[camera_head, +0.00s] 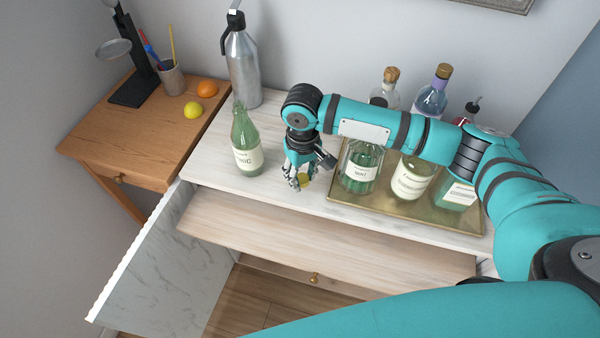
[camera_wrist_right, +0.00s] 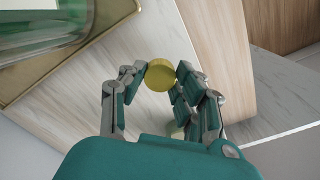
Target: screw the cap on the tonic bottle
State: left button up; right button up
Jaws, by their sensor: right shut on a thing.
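The green tonic bottle (camera_head: 246,143) stands upright on the white marble top, left of my right gripper. Its neck top shows no cap. My right gripper (camera_head: 302,182) points down near the front edge of the marble top, apart from the bottle. In the right wrist view its fingers (camera_wrist_right: 161,80) are shut on a round yellow-gold cap (camera_wrist_right: 160,76). The cap shows in the head view too (camera_head: 305,180), partly hidden by the fingers. My left gripper is not in either view.
A brass tray (camera_head: 410,219) with several bottles stands to the right, beneath my right arm. A grey metal siphon (camera_head: 243,68) stands behind the tonic bottle. A pulled-out wooden board (camera_head: 330,245) lies below the marble's front edge. The marble between bottle and gripper is clear.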

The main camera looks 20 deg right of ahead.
pick_arm(q)
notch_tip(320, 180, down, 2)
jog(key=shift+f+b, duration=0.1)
jog(key=shift+b, duration=0.9)
pick_arm(e)
jog(key=s+r, duration=0.1)
jog(key=s, duration=1.2)
jog(key=shift+s+a+r, duration=0.25)
jog(key=shift+s+a, duration=0.05)
jog(key=shift+a, duration=0.15)
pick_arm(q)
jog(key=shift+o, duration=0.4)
